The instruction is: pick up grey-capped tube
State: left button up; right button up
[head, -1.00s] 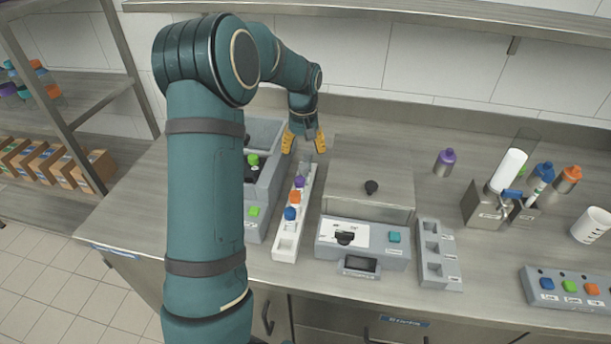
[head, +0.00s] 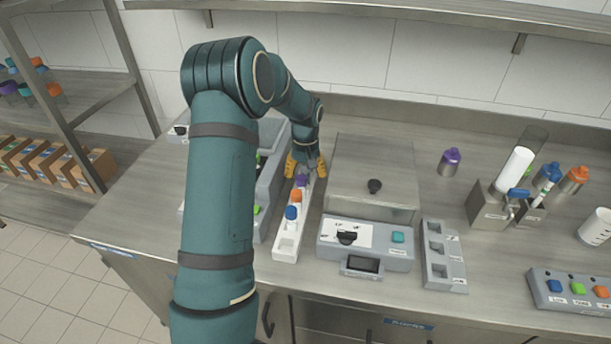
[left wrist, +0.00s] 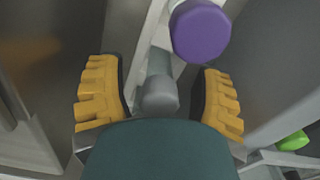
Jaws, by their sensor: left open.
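The grey-capped tube (left wrist: 158,94) stands in the white rack (head: 287,246), at its far end. In the left wrist view it lies between the two yellow fingers, with a gap on each side. My left gripper (head: 306,168) is open and points down over the far end of the rack; its fingers also show in the left wrist view (left wrist: 162,104). In the head view the gripper mostly hides the grey cap. The purple-capped tube (left wrist: 200,28) stands just beside it in the rack. My right gripper is not in view.
Orange-capped (head: 296,196) and blue-capped (head: 291,213) tubes stand nearer in the rack. A grey machine with a clear cover (head: 365,250) is close on the right. A grey unit with green parts (head: 268,185) is close on the left, partly behind my arm.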

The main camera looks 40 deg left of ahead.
pick_arm(q)
grip_shut()
jog(key=shift+r, duration=0.1)
